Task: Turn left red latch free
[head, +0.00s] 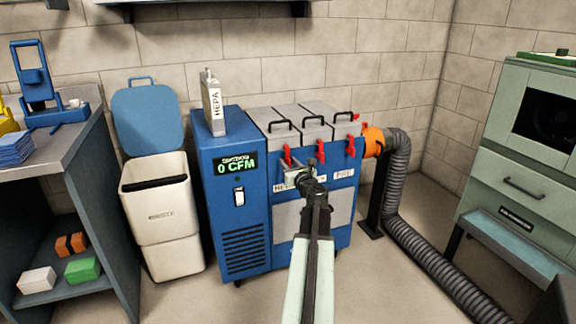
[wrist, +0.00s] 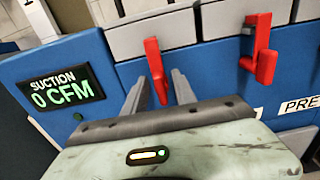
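The left red latch (wrist: 156,72) hangs on the front of the blue suction unit, under the left grey lid. In the wrist view its lower end shows between my two fingers. My gripper (wrist: 158,92) is open, with a finger on each side of the latch and small gaps visible. I cannot tell how deep the fingers reach. In the head view the left latch (head: 287,155) shows just above my gripper (head: 293,176), which partly hides its lower end. The middle red latch (wrist: 262,48) is to the right, clear of my fingers.
The blue unit (head: 231,205) has a display reading 0 CFM. A third red latch (head: 350,147) is at the right. A HEPA filter (head: 213,105) stands on top. An orange cap (head: 374,142) and grey hose (head: 400,190) are at the right, a white bin (head: 163,215) at the left.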

